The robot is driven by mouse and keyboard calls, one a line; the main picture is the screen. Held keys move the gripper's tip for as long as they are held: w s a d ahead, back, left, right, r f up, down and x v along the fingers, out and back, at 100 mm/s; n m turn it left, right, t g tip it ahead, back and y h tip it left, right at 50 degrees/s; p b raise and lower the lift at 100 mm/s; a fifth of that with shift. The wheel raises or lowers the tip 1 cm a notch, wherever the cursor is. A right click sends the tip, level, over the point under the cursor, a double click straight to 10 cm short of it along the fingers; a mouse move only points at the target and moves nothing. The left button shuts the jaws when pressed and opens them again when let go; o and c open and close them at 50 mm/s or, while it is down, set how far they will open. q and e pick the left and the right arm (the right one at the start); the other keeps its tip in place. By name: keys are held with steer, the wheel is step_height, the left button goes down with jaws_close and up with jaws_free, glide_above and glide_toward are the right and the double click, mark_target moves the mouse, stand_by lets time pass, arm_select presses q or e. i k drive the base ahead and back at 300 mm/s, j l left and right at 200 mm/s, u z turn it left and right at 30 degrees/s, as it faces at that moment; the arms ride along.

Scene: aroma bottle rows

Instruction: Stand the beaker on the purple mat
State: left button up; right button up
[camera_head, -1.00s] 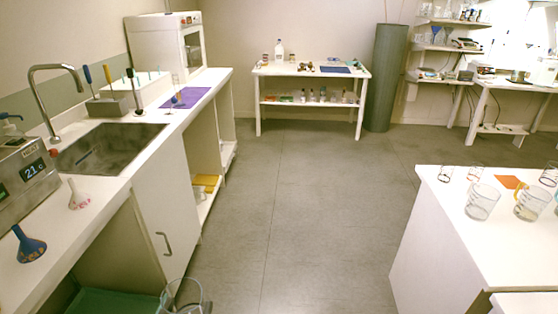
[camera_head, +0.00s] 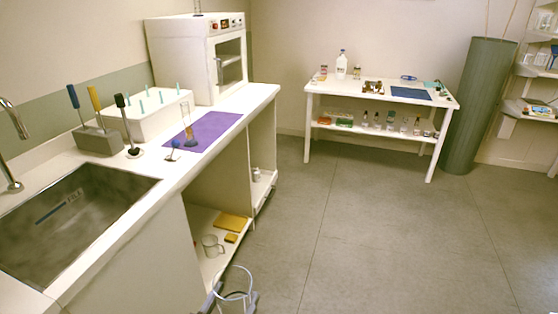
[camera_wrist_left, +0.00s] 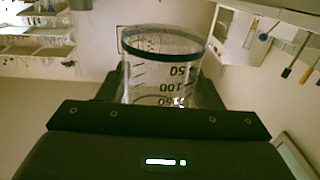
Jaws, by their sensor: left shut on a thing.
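The clear glass beaker (camera_head: 236,284) is at the bottom of the head view, in front of the counter and away from the mat. It fills the middle of the left wrist view (camera_wrist_left: 165,72), with dark volume marks and a blue-grey rim. My left gripper (camera_head: 217,297) is shut on it; only a small part of the gripper shows in the head view. The purple mat (camera_head: 212,128) lies on the counter between the sink and the white oven. A slim glass cylinder (camera_head: 187,122) stands on its left part. My right gripper is out of view.
A white rack (camera_head: 150,115) and a tool holder (camera_head: 98,140) stand behind, with the sink (camera_head: 75,215) to the left. The oven (camera_head: 200,60) bounds the far end. The mat's right part is clear.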

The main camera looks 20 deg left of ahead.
mark_target(219, 124)
steer(key=i+u, duration=0.1)
steer(key=i, duration=0.85)
steer(key=i+l+u, duration=0.1)
steer(key=i, duration=0.85)
steer(key=i+l+u, duration=0.2)
steer(key=i+u, duration=0.25)
steer(key=i+l+u, duration=1.25)
steer(key=l, duration=0.35)
steer(key=k, duration=0.05)
